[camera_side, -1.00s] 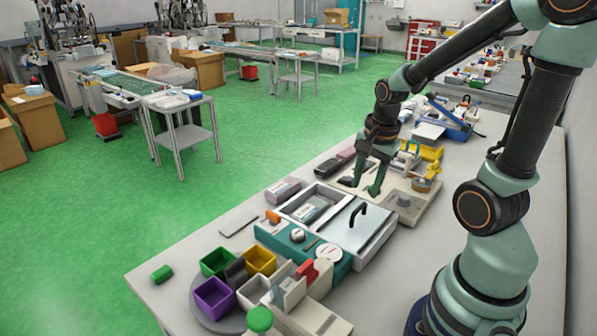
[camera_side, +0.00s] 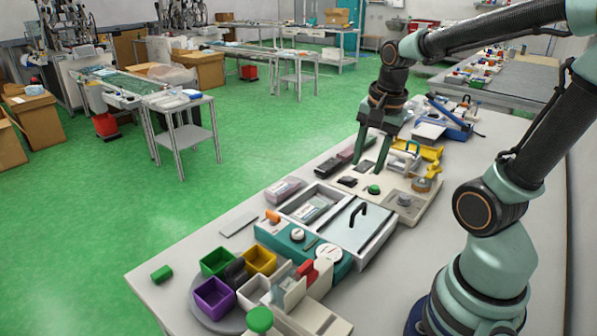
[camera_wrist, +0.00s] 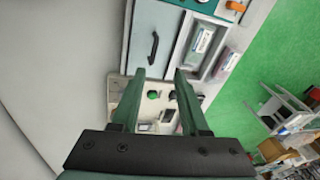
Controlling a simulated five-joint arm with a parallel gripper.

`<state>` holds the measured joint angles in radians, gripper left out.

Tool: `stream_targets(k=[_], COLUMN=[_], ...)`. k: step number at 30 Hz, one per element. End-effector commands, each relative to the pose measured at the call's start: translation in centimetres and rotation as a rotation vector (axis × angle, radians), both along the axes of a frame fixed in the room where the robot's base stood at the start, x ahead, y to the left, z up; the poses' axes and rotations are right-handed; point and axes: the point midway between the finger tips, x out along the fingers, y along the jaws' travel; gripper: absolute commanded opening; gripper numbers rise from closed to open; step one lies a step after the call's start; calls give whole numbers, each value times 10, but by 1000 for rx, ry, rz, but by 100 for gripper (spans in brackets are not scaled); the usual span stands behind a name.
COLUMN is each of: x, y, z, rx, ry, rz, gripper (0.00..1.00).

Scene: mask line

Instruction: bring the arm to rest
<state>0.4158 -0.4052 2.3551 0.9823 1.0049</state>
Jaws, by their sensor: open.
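My gripper (camera_side: 370,168) is open, with its two green fingers pointing down and apart. It hangs above the beige board (camera_side: 425,196) on the white table. In the wrist view my gripper (camera_wrist: 159,75) has nothing between its fingertips. A green knob-like piece (camera_side: 374,190) sits on the board below and right of the fingers. The green piece also shows between the fingers in the wrist view (camera_wrist: 152,95). A dark block (camera_side: 347,182) lies to its left on the board.
A tray with a lid and black handle (camera_side: 357,216) stands in front of the board. A teal unit with dials (camera_side: 296,238) and colored bins (camera_side: 214,297) are nearer. A blue and white device (camera_side: 452,120) and yellow bracket (camera_side: 431,154) stand behind.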

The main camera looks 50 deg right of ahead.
Motion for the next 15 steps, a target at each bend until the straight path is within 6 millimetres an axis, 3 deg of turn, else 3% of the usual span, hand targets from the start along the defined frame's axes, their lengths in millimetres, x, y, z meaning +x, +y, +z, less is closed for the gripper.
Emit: stream_targets(k=[9, 15], x=[16, 16], y=[78, 111], z=[27, 37], rx=[-235, -369], ry=[-124, -177], rz=[877, 1254], gripper=[45, 45])
